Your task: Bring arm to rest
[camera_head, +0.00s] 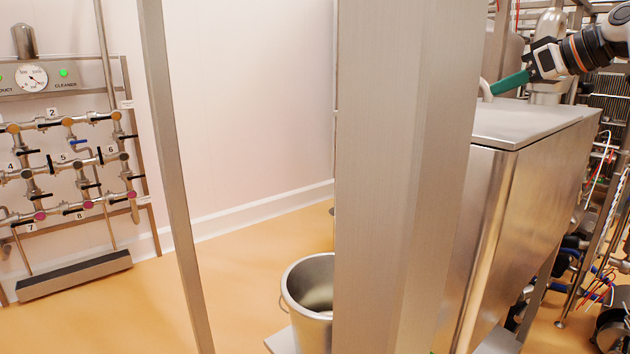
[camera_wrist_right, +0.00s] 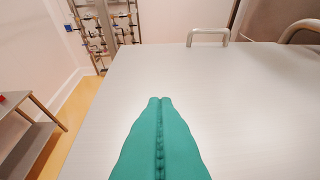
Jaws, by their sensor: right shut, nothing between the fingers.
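My right gripper (camera_head: 510,83) comes in from the upper right in the head view, its green fingers just above the flat metal lid (camera_head: 530,122) of the hopper. In the right wrist view the two green fingers (camera_wrist_right: 160,100) lie side by side, shut with nothing between them, over the pale lid surface (camera_wrist_right: 240,110). A metal handle (camera_wrist_right: 208,36) stands on the lid beyond the fingertips, and in the head view a curved handle (camera_head: 485,90) shows beside them. The hopper body (camera_head: 525,200) is a steel box below the lid. My left gripper is not in view.
A wide steel post (camera_head: 400,180) blocks the middle of the head view. A metal bucket (camera_head: 308,290) stands partly behind it. A valve panel (camera_head: 70,160) is on the left wall. Pipes and hoses (camera_head: 600,250) crowd the right. The orange floor (camera_head: 240,280) at left is open.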

